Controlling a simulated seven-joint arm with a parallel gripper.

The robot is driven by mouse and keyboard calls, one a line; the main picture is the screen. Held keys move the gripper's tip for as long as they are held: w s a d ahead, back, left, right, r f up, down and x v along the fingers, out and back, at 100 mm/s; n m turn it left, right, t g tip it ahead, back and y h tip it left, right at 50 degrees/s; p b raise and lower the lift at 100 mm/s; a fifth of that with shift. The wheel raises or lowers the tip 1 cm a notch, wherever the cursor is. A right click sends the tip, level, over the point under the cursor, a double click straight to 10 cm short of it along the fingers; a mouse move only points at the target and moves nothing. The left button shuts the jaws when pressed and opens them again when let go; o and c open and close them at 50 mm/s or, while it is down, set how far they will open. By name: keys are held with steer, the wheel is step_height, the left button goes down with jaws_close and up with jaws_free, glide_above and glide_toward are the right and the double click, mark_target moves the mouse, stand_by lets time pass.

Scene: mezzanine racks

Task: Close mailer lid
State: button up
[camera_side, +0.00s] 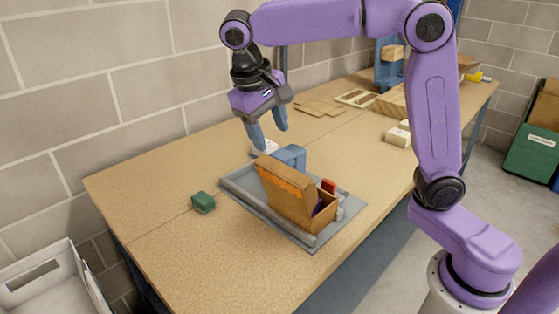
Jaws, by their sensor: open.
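The mailer (307,212) is a brown cardboard box with its lid (287,187) standing up and tilted, so the box is open. Some red and purple contents show inside at its right end. It sits on a grey tray (247,198) on the workbench. My gripper (266,133) is above and behind the mailer, pointing down with its two blue fingers apart and nothing between them. It appears clear of the lid. A blue block-like thing (290,155) stands just behind the lid, partly hidden by it.
A small green object (203,202) lies left of the tray on the wooden workbench (170,233). A white item (266,147) sits behind the tray, below my fingers. Flat cardboard pieces (318,105) and wooden blocks (397,137) lie farther back. The bench's front left is clear.

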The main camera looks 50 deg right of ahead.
mark_target(282, 169)
steer(key=x, duration=0.9)
steer(key=shift+f, duration=0.1)
jaws_close()
